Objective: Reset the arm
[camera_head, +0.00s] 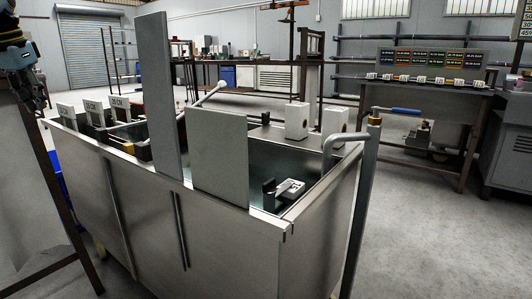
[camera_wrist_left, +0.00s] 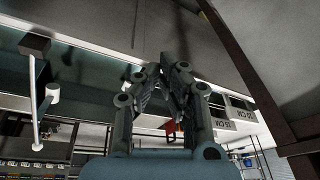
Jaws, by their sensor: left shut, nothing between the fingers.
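My left gripper (camera_head: 36,98) hangs at the upper left edge of the head view, with its arm coming in from the left. It is just left of the metal tank and apart from it. In the left wrist view the two dark fingers of this gripper (camera_wrist_left: 166,75) are drawn together and empty. My right gripper is in neither view.
A large metal tank (camera_head: 230,245) fills the middle, with two tall grey plates (camera_head: 160,95) (camera_head: 220,155) on its near side. Labelled blocks (camera_head: 66,110) stand along its left end. A pipe with a blue-handled valve (camera_head: 397,111) is at right. Open floor (camera_head: 445,235) lies at right.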

